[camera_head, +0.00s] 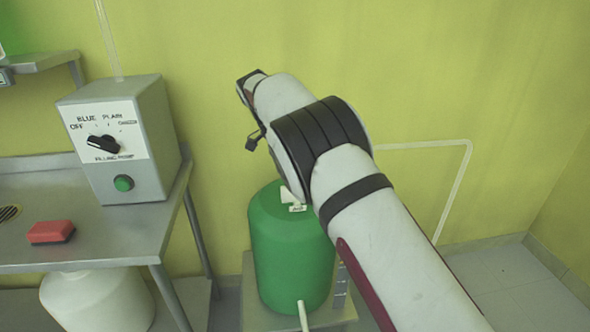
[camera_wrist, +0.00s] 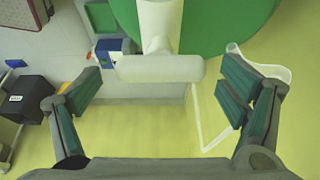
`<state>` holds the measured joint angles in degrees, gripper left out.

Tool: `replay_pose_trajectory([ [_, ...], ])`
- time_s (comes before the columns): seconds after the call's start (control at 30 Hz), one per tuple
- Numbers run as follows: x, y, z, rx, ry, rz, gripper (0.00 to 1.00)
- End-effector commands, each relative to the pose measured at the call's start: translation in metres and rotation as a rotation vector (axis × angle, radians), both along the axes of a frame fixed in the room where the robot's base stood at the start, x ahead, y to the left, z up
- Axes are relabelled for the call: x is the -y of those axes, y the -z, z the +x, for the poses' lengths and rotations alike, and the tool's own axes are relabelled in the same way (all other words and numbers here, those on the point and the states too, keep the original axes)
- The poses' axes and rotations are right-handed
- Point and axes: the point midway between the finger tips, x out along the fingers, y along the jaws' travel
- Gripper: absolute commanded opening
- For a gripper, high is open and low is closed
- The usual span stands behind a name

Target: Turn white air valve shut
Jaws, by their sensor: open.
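The white air valve (camera_wrist: 160,68) shows in the wrist view as a T shape, its bar running left to right and its stem reaching up over a green tank (camera_wrist: 215,25). My gripper (camera_wrist: 161,79) is open, with one finger to each side of the bar and a gap on both sides. Neither finger appears to touch it. In the head view the green tank (camera_head: 290,255) stands below my arm, and a small white part (camera_head: 291,199) shows on its top.
A steel table (camera_head: 110,240) at left bears a grey control box (camera_head: 160,140) with a black knob and green button, and a red block (camera_head: 51,232). A white container (camera_head: 98,300) is under it. A thin white pipe (camera_head: 455,190) runs along the wall. Floor at right is clear.

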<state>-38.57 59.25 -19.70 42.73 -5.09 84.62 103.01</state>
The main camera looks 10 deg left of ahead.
Motion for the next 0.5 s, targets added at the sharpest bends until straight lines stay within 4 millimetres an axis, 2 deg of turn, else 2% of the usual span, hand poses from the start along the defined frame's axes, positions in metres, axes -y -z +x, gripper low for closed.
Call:
replay_pose_trajectory([
  [0.27,-0.003,-0.008,0.000,0.004,-0.002,0.001,0.90],
  [0.5,-0.017,-0.040,-0.003,0.003,-0.002,0.002,0.90],
])
